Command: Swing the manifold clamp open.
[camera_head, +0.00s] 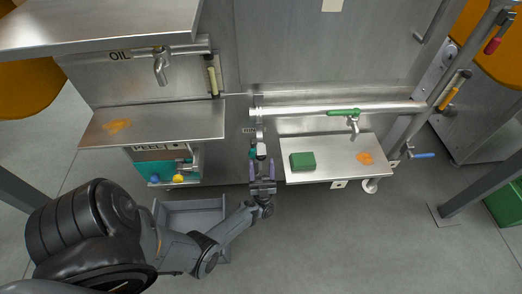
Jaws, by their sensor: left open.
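A horizontal steel manifold pipe (320,108) runs across the right half of the machine. At its left end is a collar (257,111), which appears to be the manifold clamp. A narrow light-grey part (261,150) hangs below the collar; I cannot tell whether it is the clamp's handle. My left gripper (262,169) is open just below this part, with its purple-lined fingers on either side of the part's lower end. Contact is not clear. Whether the clamp is open or shut is too small to tell. My right gripper is not in view.
A steel shelf (330,174) with a green block (302,161) and an orange smear lies right of my gripper. A green-handled tap (345,113) is above it. The oil shelf (170,125), a peel box (160,165) and a grey bin (190,206) are to the left.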

